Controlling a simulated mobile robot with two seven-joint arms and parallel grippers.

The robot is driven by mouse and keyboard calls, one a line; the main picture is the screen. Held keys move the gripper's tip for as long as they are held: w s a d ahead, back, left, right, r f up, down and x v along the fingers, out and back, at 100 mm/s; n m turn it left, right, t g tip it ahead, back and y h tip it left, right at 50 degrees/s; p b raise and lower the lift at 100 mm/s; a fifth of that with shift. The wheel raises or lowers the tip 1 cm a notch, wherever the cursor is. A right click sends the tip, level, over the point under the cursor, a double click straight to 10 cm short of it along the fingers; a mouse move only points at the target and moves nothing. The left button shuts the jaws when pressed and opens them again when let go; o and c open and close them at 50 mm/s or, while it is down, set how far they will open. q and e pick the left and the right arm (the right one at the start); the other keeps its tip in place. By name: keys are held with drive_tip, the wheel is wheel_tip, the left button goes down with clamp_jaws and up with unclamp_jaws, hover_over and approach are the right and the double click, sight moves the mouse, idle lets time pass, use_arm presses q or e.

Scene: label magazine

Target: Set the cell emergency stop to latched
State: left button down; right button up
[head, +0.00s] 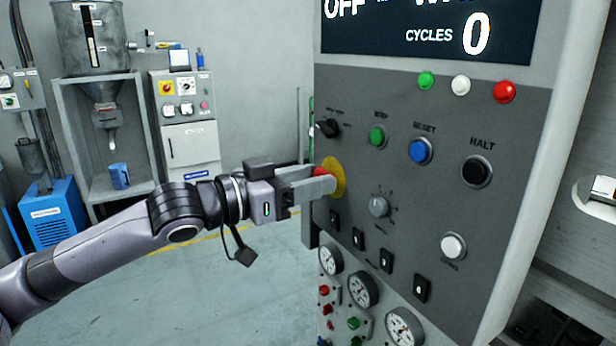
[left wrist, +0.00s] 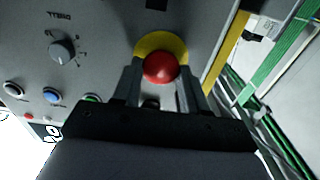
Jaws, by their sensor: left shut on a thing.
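The emergency stop is a red mushroom button (head: 320,172) on a round yellow plate (head: 338,178), on the left side of the grey control panel (head: 420,130). My left gripper (head: 322,180) is at the button, its fingers on either side of it and shut on it. In the left wrist view the red button (left wrist: 161,67) sits between the two fingertips (left wrist: 160,85), in front of the yellow plate (left wrist: 150,43). Part of the button is hidden by the fingers in the head view. Whether it is pressed in cannot be told. My right gripper is not in view.
Close to the button are a black selector (head: 327,128), a green button (head: 377,136), a grey knob (head: 379,206) and several black switches below. A display (head: 430,30) reads CYCLES 0. Open floor (head: 190,290) lies left of the panel.

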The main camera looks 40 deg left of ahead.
use_arm(q)
drive_tip(key=c, duration=0.6)
unclamp_jaws()
drive_tip(key=shift+w, duration=0.1)
drive_tip(key=shift+s, duration=0.2)
drive_tip(key=b+v, duration=0.1)
drive_tip(key=v, duration=0.5)
drive_tip(key=shift+s+a, duration=0.2)
drive_tip(key=shift+s, duration=0.1)
